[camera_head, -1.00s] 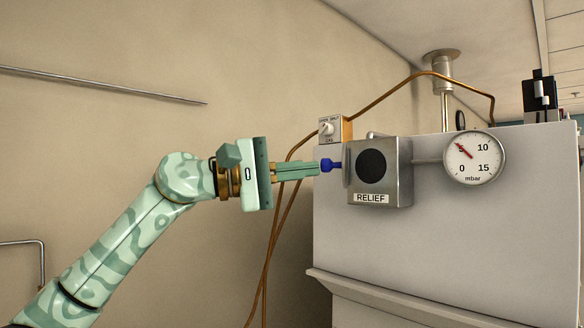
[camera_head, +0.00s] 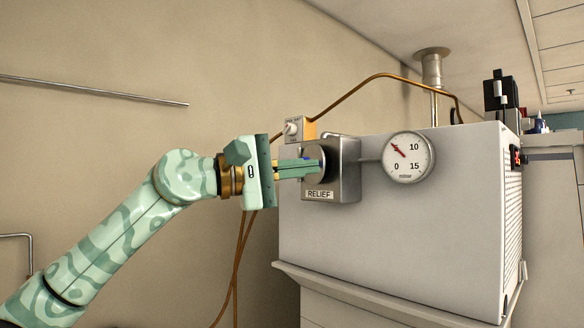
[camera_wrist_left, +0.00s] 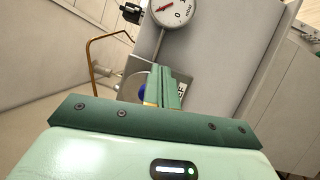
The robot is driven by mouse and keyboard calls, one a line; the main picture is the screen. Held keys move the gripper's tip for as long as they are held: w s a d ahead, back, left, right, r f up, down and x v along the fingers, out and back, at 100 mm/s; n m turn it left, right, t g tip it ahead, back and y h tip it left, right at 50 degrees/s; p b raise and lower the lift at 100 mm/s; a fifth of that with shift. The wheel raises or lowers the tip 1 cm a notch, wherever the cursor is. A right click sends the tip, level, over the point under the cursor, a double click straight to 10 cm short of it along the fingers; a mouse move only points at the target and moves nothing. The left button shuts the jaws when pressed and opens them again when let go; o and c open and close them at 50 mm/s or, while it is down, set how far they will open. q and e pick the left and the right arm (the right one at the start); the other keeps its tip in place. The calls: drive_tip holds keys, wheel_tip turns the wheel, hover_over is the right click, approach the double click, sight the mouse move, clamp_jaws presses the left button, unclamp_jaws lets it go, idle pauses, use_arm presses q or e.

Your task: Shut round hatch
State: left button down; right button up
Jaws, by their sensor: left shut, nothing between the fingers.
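The grey metal box marked RELIEF (camera_head: 347,172) is fixed to the front of a pale cabinet. A dark round shape (camera_head: 325,151) shows on its face, partly hidden behind my fingers. A blue knob (camera_head: 320,160) shows at my fingertips; in the left wrist view it is a blue patch (camera_wrist_left: 144,92) just left of the fingers. I cannot tell how far the round hatch stands from the box. My left gripper (camera_head: 312,168) is shut, with nothing held, and its tips overlap the box's face. Whether they touch the knob is unclear. My right gripper is out of view.
A round mbar gauge (camera_head: 409,157) sits right of the box on a pipe. A small switch box (camera_head: 298,129) is at its upper left, with a copper pipe (camera_head: 375,77) arching over.

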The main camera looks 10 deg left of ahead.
use_arm(q)
drive_tip(key=shift+w+d, duration=0.2)
drive_tip(key=shift+d, duration=0.3)
drive_tip(key=shift+d, duration=0.1)
idle(1.1)
